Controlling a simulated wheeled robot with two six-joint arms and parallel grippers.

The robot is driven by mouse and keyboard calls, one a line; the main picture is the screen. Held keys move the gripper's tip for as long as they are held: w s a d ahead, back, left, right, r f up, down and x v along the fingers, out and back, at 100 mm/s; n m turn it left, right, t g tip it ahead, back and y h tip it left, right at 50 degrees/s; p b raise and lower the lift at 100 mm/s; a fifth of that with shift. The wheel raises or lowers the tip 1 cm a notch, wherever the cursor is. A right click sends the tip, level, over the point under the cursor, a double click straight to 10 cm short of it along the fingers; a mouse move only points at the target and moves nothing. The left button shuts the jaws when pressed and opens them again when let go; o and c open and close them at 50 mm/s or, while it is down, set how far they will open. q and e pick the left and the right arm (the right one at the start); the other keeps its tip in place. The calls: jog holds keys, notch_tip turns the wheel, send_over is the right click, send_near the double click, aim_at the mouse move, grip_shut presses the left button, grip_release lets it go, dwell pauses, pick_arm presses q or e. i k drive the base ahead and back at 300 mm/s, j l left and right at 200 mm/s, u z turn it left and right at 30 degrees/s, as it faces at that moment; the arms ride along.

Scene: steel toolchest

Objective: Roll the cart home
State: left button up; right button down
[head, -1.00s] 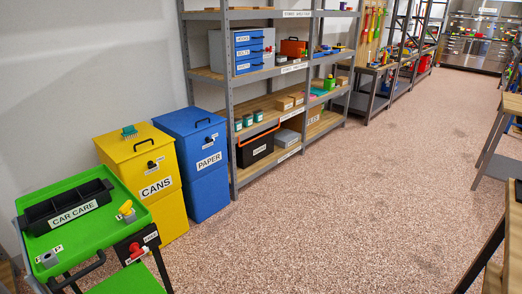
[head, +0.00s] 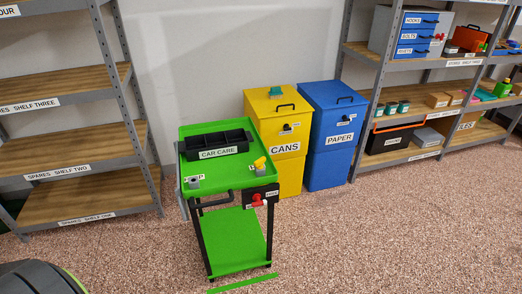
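The green cart (head: 221,174) stands on the speckled floor near the middle of the head view. It has a green top tray, black legs, a lower green shelf (head: 238,240) and a black handle (head: 214,202) on its near side. A black caddy labelled CAR CARE (head: 217,145) sits in the top tray, with a yellow item (head: 260,163) and a small grey fitting (head: 194,182) near the front corners. A red knob (head: 257,199) is on a black panel below the right corner. A green strip (head: 244,283) lies on the floor before the cart. Neither gripper is in view.
A yellow CANS bin (head: 287,165) and a blue PAPER bin (head: 331,158) stand against the wall behind the cart. Empty SPARES shelves (head: 88,186) are at left, loaded STORES shelves (head: 405,155) at right. A dark rounded object (head: 38,279) is at the lower left. Floor at lower right is clear.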

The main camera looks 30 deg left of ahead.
aim_at(232, 240)
jog(key=u, duration=1.15)
